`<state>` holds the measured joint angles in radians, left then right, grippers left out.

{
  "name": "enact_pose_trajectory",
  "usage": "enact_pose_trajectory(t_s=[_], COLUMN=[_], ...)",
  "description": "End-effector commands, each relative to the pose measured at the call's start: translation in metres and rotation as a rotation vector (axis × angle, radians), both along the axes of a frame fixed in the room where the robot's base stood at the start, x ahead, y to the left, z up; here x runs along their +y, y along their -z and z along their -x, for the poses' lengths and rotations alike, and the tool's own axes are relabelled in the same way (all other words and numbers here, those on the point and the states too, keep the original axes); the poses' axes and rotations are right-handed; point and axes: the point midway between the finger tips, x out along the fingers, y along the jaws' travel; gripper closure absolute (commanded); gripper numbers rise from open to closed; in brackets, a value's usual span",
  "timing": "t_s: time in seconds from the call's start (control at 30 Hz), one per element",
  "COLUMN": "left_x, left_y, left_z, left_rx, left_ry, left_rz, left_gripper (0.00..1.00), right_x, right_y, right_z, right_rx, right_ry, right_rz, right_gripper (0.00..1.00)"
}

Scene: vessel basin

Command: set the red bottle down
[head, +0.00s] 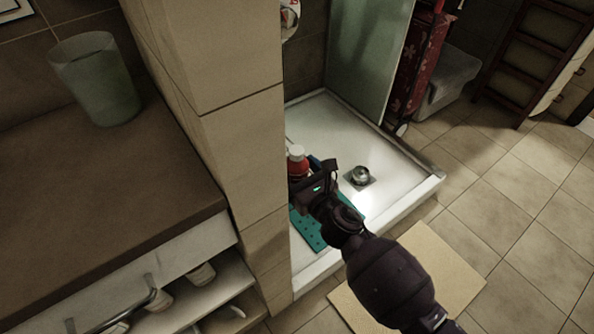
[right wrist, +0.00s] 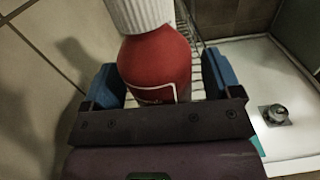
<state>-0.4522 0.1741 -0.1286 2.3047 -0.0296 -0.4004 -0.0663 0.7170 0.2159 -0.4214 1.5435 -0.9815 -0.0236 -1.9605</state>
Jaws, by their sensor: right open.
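The red bottle (head: 296,165) has a white cap and is upright at the left side of the shower, beside the tiled wall. It also shows large in the right wrist view (right wrist: 155,68), between the blue fingers of my right gripper (right wrist: 161,82). The fingers are apart, one on each side of the bottle; I cannot tell whether either touches it. In the head view my right gripper (head: 312,172) hides the bottle's lower part. The bottle's base is hidden in both views. My left gripper is not in view.
A wire rack (right wrist: 208,75) shows behind the bottle. The white shower tray (head: 405,178) has a raised edge, a metal drain piece (head: 360,175) and a teal mat (head: 306,230). A tiled pillar (head: 245,120) stands close on the left. A glass panel (head: 365,55) is behind.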

Motion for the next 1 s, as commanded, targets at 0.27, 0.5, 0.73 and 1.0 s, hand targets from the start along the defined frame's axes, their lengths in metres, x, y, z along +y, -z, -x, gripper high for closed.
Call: enact_pose_trajectory(t_s=[0.27,0.5,0.73,1.0], left_x=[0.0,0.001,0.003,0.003], left_y=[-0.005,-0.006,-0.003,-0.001], left_z=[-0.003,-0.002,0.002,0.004], left_rx=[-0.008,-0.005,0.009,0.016], left_ry=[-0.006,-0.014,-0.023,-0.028], left_rz=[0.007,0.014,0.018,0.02], left_gripper=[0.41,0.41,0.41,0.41], right_x=[-0.005,-0.027,-0.048,-0.064], right_y=[-0.005,-0.005,-0.004,-0.004], right_z=[0.007,0.039,0.071,0.095], right_rx=[-0.001,-0.001,0.0,0.001], right_ry=[0.0,0.002,0.001,0.001], right_rz=[0.0,-0.001,0.001,0.001], right_gripper=[0.16,0.16,0.16,0.16])
